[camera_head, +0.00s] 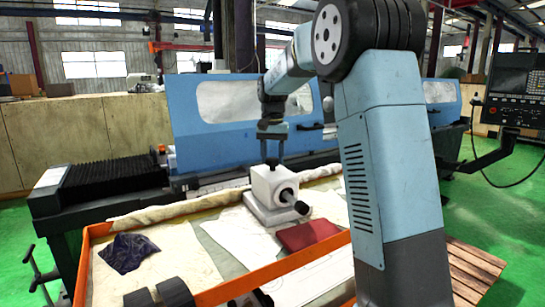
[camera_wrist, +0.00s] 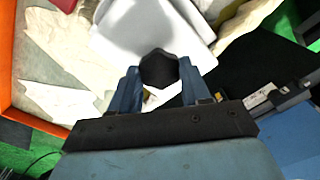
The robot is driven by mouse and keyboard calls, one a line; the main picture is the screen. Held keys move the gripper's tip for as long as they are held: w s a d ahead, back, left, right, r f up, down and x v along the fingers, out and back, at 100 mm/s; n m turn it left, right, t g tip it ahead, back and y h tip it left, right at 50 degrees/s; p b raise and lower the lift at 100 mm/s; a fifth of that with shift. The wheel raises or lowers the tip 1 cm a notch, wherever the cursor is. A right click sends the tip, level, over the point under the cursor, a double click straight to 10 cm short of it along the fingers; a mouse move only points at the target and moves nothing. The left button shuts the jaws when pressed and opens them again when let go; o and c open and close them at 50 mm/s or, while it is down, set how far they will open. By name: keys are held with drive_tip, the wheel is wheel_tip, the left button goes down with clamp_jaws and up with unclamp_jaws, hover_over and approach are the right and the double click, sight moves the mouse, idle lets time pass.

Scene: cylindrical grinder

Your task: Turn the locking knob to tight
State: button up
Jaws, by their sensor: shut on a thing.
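The dark, faceted locking knob (camera_wrist: 159,68) shows in the wrist view between the fingertips of my gripper (camera_wrist: 160,80). My gripper is shut on it, one blue finger on each side. In the head view my gripper (camera_head: 272,158) points straight down at the top of a white block-like unit (camera_head: 262,187). The knob is small and dark there, mostly hidden between the fingers. The unit has a round front face and a black crank handle (camera_head: 301,207) on its right side. No tight or loose marking is readable.
The unit stands in an orange-rimmed tray (camera_head: 240,284) with paper sheets, a dark blue cloth (camera_head: 128,252) and a dark red cloth (camera_head: 306,235). The blue grinder (camera_head: 186,105) stands close behind. A control panel (camera_head: 515,92) hangs at the right.

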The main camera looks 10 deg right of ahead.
sight(273, 158)
drive_tip(key=shift+m, duration=1.1)
drive_tip(key=o, duration=1.1)
wheel_tip(273, 158, up, 14)
drive_tip(key=shift+f, duration=0.15)
